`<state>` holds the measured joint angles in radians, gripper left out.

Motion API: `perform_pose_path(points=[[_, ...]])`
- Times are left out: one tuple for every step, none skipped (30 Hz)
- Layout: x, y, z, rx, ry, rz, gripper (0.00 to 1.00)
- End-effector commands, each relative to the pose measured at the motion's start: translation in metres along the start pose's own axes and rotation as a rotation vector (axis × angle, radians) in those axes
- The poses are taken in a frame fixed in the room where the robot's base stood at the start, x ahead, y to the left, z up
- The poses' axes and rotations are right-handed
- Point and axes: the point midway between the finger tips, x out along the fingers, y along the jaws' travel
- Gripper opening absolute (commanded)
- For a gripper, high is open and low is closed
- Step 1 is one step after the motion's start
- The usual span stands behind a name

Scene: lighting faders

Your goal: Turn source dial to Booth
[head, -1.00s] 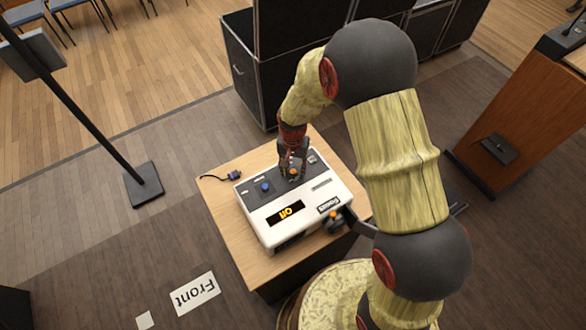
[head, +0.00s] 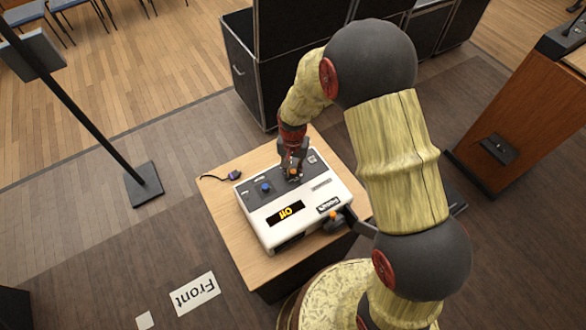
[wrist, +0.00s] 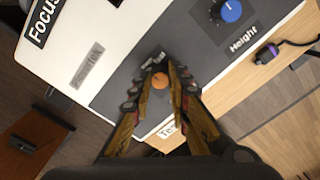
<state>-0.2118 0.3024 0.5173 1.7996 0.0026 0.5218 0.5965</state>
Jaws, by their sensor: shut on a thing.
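My gripper (wrist: 160,88) points down at the dark panel of the white control box (head: 310,221) and is shut on a small orange-topped dial (wrist: 160,80). The fingers stand on both sides of the dial, and it also shows below my gripper in the head view (head: 293,173). No label naming it the source dial is readable; one label beside the fingers is mostly covered. The display (head: 286,213) on the box reads "Off" in orange. A blue dial (wrist: 230,10), labelled Height, stands apart from my gripper; it also shows in the head view (head: 265,187).
The box sits on a wooden table (head: 230,226). A dark lever with an orange part (head: 334,218) sticks out near the Focus label (head: 328,205). A cable plug (head: 234,175) lies at the left. Black cases (head: 247,85) stand behind, a music stand (head: 85,115) to the left.

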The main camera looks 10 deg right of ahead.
Motion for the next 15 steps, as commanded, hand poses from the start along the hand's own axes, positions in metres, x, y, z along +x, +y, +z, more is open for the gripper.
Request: perform_pose_path(points=[[-0.0003, -0.0006, -0.0003, -0.003, 0.001, -0.001, 0.0], [-0.0003, -0.0006, -0.0003, -0.007, 0.001, -0.001, 0.0], [-0.0003, -0.0006, -0.0003, -0.013, 0.001, -0.001, 0.0], [-0.0003, -0.0006, -0.0003, -0.019, 0.001, -0.001, 0.0], [-0.0003, -0.0006, -0.0003, -0.027, 0.001, -0.001, 0.0], [-0.0003, -0.0006, -0.0004, -0.04, 0.001, -0.001, 0.0], [-0.0003, -0.0006, -0.0004, -0.052, 0.001, 0.0, 0.0], [-0.0002, -0.0006, -0.0005, -0.065, 0.001, 0.0, 0.0], [-0.0002, -0.0006, -0.0005, -0.087, 0.001, 0.0, 0.0], [-0.0002, -0.0006, -0.0005, -0.103, 0.001, 0.0, 0.0], [-0.0001, -0.0006, -0.0006, -0.123, 0.001, 0.001, 0.0], [-0.0001, -0.0006, -0.0006, -0.151, 0.001, 0.001, 0.0], [-0.0001, -0.0006, -0.0006, -0.173, 0.001, 0.001, 0.0], [-0.0001, -0.0005, -0.0006, -0.196, 0.001, 0.001, 0.0], [-0.0001, -0.0006, -0.0006, -0.229, 0.001, 0.001, 0.0]])
